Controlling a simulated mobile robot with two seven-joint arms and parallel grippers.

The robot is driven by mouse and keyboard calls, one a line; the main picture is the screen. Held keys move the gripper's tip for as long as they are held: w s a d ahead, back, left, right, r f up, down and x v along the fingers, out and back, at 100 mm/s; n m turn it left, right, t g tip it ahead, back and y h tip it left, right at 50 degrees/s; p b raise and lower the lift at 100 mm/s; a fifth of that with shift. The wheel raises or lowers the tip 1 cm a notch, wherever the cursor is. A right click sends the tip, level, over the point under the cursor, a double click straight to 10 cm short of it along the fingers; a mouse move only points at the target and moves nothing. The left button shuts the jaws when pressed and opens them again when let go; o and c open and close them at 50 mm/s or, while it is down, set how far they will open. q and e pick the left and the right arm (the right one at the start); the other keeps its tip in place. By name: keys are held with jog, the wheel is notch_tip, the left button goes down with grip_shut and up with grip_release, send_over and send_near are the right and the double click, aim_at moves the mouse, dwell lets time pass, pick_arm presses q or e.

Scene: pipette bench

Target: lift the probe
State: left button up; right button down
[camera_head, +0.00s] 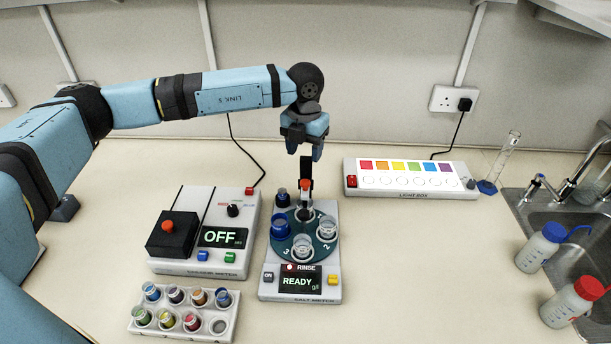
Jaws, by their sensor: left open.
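The probe (306,185) is a dark upright piece with an orange band, standing on the salt meter (272,253) at the back of its round dark-green carousel. The meter's display reads "READY", with "RINSE" above it. My left gripper (304,153) points down and is open, directly above the probe's top. Its fingers are close to that top; I cannot tell whether they touch it. My right gripper is out of view.
The colour meter (188,265), reading "OFF", stands left of the salt meter. A rack of coloured vials (183,336) lies in front. The light box (408,195) is back right. A measuring cylinder (503,160), a sink and two wash bottles (542,248) are at the right. Bench right of the salt meter is clear.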

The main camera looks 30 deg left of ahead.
aim_at(305, 181)
pick_arm(q)
notch_tip(305, 181, down, 8)
jog(key=shift+p, duration=0.65)
jog(key=shift+f, duration=0.75)
